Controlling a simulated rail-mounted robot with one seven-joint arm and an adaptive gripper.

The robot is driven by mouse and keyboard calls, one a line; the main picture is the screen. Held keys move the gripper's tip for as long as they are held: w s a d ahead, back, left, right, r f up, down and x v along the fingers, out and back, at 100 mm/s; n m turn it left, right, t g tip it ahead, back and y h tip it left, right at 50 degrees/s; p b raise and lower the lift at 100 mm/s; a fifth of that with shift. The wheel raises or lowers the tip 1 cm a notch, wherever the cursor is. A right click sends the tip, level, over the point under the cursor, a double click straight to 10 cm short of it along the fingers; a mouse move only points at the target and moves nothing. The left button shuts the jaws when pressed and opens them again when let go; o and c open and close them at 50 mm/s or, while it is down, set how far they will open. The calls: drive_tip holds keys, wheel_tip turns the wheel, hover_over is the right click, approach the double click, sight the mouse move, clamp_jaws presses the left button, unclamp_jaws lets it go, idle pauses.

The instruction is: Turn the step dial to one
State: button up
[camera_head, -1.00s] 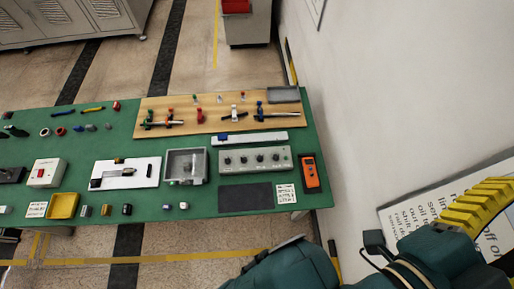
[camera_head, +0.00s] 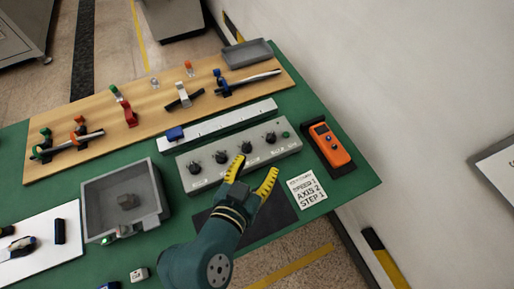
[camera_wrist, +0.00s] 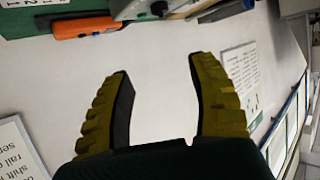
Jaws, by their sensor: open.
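The grey control box (camera_head: 240,157) lies on the green table with a row of several black dials. Its labels are too small to read, so I cannot tell which is the step dial. The rightmost dial (camera_head: 270,138) sits by a small green button. A white card (camera_head: 306,191) in front of the box shows "AXIS 2" and "STEP 1". My gripper (camera_head: 256,167) is open and empty, its yellow fingers near the box's front edge in the head view. In the wrist view my gripper (camera_wrist: 160,68) points at the wall, with a grey box corner (camera_wrist: 135,8) at the top.
An orange handheld device (camera_head: 331,146) lies right of the box. A white rail with a blue slider (camera_head: 175,133) lies behind it, and a grey open bin (camera_head: 92,193) stands to the left. A dark mat (camera_head: 272,216) lies in front. The wall is close on the right.

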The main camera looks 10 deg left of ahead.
sight(271, 136)
drive_tip(key=b+x, duration=0.1)
drive_tip(key=x, duration=0.4)
drive_tip(key=a+f+b+x, duration=0.1)
drive_tip(key=b+x, duration=0.1)
drive_tip(key=x, duration=0.4)
drive_tip(key=f+b+x, duration=0.1)
drive_tip(key=b+x, duration=0.1)
drive_tip(key=x, duration=0.4)
drive_tip(key=shift+s+a+f, duration=0.1)
drive_tip(key=shift+s+a, duration=0.1)
drive_tip(key=shift+s, duration=0.1)
drive_tip(key=shift+s+y, duration=0.1)
drive_tip(key=shift+y, duration=0.2)
clamp_jaws()
